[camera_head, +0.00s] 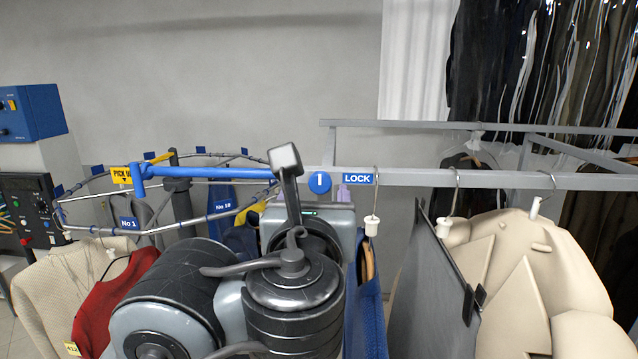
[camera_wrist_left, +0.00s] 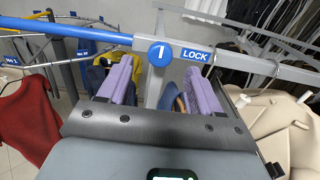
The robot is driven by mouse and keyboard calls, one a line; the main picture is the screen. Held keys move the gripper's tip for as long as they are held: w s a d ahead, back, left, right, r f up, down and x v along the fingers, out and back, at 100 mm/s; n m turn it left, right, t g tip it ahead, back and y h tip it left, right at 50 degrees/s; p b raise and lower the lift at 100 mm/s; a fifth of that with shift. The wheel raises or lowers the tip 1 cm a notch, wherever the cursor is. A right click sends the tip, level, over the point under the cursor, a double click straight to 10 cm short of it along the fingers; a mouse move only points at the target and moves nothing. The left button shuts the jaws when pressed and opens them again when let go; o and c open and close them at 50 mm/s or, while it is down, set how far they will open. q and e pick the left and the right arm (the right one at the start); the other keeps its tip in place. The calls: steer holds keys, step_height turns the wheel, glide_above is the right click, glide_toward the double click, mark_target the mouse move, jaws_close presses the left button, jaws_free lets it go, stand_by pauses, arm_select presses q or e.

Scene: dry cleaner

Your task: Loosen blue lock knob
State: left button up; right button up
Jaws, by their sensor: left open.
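The blue lock knob (camera_head: 319,182) is a round blue disc with a white mark, on the grey rail beside a blue LOCK label (camera_head: 357,179). In the left wrist view the knob (camera_wrist_left: 160,53) lies ahead, between the lines of my two purple fingers. My left gripper (camera_wrist_left: 158,78) is open and empty, with one finger on each side of the knob, and I see no finger pressed on it. In the head view my own arm hides most of the gripper; one purple finger shows just right of the knob. My right gripper is not in view.
A blue bar (camera_head: 205,172) lies along the rail to the left. A conveyor loop (camera_head: 95,200) with numbered tags carries garments, including a red one (camera_head: 100,305). Cream coats (camera_head: 530,270) and a dark panel (camera_head: 430,290) hang close on the right.

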mark_target(320, 182)
arm_select(q)
steer(key=shift+w+d+p, duration=0.2)
steer(key=shift+w+p, duration=0.15)
steer(key=shift+w, duration=2.1)
steer(key=c, duration=1)
